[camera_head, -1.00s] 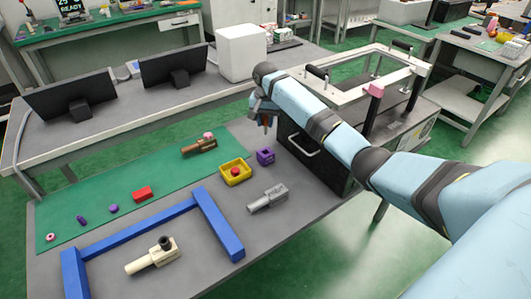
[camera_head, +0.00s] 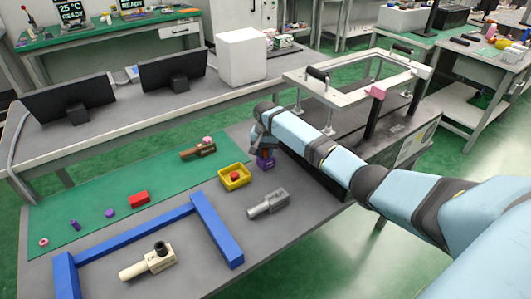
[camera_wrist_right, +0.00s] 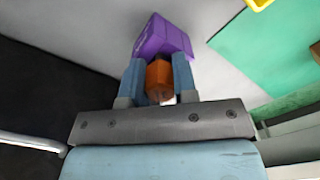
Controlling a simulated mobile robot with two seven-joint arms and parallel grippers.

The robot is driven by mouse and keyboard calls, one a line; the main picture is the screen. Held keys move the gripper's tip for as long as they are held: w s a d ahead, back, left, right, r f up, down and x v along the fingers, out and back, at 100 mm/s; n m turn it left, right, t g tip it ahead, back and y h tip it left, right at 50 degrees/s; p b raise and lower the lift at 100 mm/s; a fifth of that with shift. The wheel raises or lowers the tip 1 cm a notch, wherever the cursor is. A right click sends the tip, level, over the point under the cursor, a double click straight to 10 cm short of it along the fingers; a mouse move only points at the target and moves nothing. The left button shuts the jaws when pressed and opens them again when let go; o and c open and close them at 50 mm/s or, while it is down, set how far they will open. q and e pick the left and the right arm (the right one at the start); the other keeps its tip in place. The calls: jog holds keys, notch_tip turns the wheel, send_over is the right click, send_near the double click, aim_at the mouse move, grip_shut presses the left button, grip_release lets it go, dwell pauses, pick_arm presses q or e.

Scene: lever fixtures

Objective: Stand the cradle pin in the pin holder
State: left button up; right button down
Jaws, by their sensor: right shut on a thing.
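My right gripper (camera_head: 265,146) is shut on the cradle pin, an orange-brown piece. In the right wrist view the cradle pin (camera_wrist_right: 160,78) sits between the two blue-grey fingers (camera_wrist_right: 160,85). The pin holder, a purple block (camera_head: 266,162), stands on the grey table directly below the gripper. In the right wrist view the purple block (camera_wrist_right: 163,38) lies just beyond the fingertips, in line with the pin. The pin's far end is hidden against the block, so I cannot tell whether it is inside. My left gripper is not in view.
A yellow tray (camera_head: 222,183) with a red piece stands left of the holder. A grey lever fixture (camera_head: 268,203) lies in front. A blue frame (camera_head: 217,228) and a cream fixture (camera_head: 150,262) are further left. A dark box bench is close on the right.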

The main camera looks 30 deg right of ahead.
aim_at(265, 149)
jog(key=c, duration=0.9)
grip_release()
jog(key=shift+f, duration=0.15)
notch_tip(265, 149, up, 12)
jog(key=p, duration=0.3)
